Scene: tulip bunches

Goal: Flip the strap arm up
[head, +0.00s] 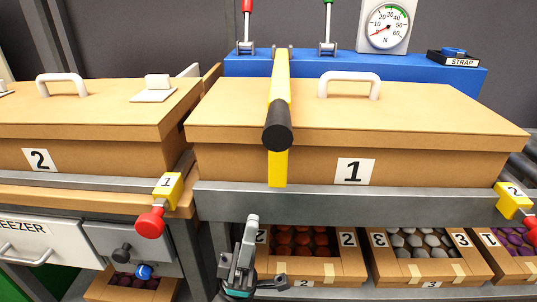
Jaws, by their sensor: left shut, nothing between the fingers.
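The yellow strap arm (280,80) lies across the cardboard lid of box 1 (225,110). It runs from the blue unit at the back to the front edge of the lid. A black round grip (277,136) caps its near end, and a yellow piece (277,168) shows below it against the box front. My left gripper (249,232) is shut and empty, pointing up below and a little left of the grip. It is in front of the grey rail and apart from the strap arm. My right gripper is not in view.
The blue unit (390,68) behind carries a gauge (388,25), two levers and a STRAP button (453,51). Box 2 (90,145) stands left. Yellow tags with red knobs (150,223) hang at the grey rail (340,204). Crates of bulbs (415,270) sit below.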

